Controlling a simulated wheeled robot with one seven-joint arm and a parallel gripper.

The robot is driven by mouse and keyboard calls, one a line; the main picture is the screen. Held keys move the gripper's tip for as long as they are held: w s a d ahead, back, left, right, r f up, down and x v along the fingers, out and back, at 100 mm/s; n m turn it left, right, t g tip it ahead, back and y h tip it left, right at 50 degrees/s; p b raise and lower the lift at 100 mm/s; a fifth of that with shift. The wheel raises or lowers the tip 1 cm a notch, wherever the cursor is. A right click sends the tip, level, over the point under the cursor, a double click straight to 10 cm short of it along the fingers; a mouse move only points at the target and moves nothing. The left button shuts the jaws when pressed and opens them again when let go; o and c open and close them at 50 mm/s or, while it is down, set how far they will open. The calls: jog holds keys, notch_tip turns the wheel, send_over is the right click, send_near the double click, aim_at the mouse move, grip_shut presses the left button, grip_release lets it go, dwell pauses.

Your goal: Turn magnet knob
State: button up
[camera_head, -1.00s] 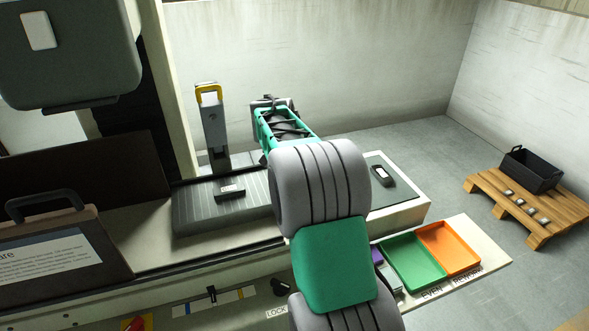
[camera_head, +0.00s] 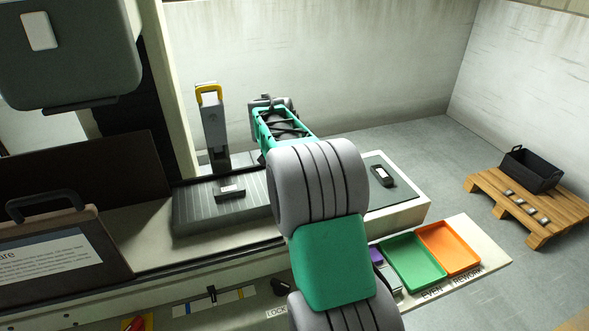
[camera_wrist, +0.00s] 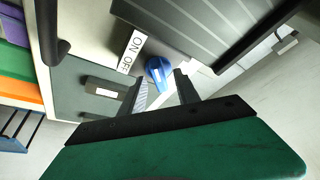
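The blue magnet knob (camera_wrist: 159,71) shows in the wrist view, beside a white ON/OFF label (camera_wrist: 131,51). My gripper (camera_wrist: 160,82) is open. Its two dark fingers are spread, with the knob lying between and just past their tips; I cannot tell whether either finger touches it. The ribbed dark magnet plate (camera_head: 190,214) lies on the machine bed in the head view, with a small dark part on it. It also shows in the wrist view (camera_wrist: 215,22). My arm hides the knob and the fingertips in the head view.
A green tray (camera_head: 411,281) and an orange tray (camera_head: 478,262) lie right of my arm. A yellow-handled upright tool (camera_head: 213,125) stands behind the plate. A dark device (camera_head: 381,176) lies on the grey mat. A pallet (camera_head: 543,235) with a black crate (camera_head: 530,172) stands far right.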

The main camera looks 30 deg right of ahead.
jog(key=v, duration=0.7)
jog(key=shift+r, duration=0.4)
jog(key=shift+a, duration=0.15)
jog(key=s+a+f+n+y, duration=0.1)
jog(key=s+a+f+n, duration=0.1)
jog(key=s+a+n, duration=0.2)
jog(key=s+a+f+n+y, duration=0.1)
jog(key=s+a+f+n, duration=0.2)
jog(key=s+a, duration=0.7)
jog(key=s+a+f+n+y, duration=0.2)
jog(key=s+a+n, duration=0.3)
jog(key=a, duration=0.6)
jog(key=shift+s+f+t, duration=0.35)
jog(key=shift+s+t, duration=0.05)
jog(key=shift+s, duration=0.85)
